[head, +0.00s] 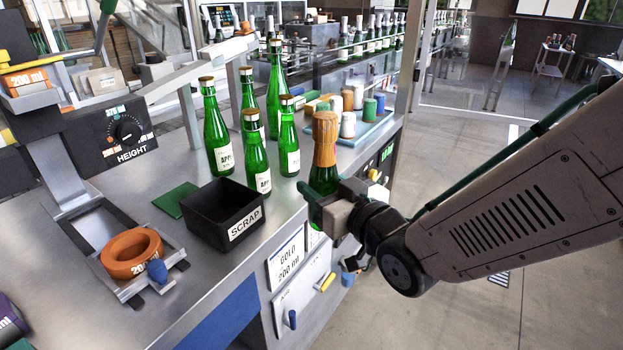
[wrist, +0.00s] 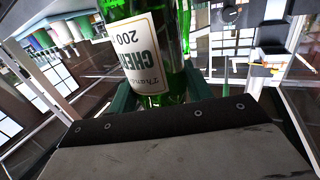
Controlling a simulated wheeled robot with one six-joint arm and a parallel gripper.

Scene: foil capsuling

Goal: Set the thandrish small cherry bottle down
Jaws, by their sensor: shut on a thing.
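A green bottle with a copper-orange foil on its neck (head: 324,150) is upright in my gripper (head: 325,204), near the bench's (head: 195,292) front edge. I cannot tell whether its base touches anything; the gripper hides its lower part. In the wrist view the bottle (wrist: 150,48) sits between the two dark green fingers (wrist: 158,98). Its white label shows upside down, with "Thandrish", "CHE..." and "200" readable. My gripper is shut on this bottle.
Several green bottles without the copper foil (head: 217,135) stand on the bench behind. A black SCRAP bin (head: 222,212), a green pad (head: 175,200) and an orange 200 ml ring (head: 131,252) are to the left. A blue tray (head: 372,130) of capsules stands behind the held bottle.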

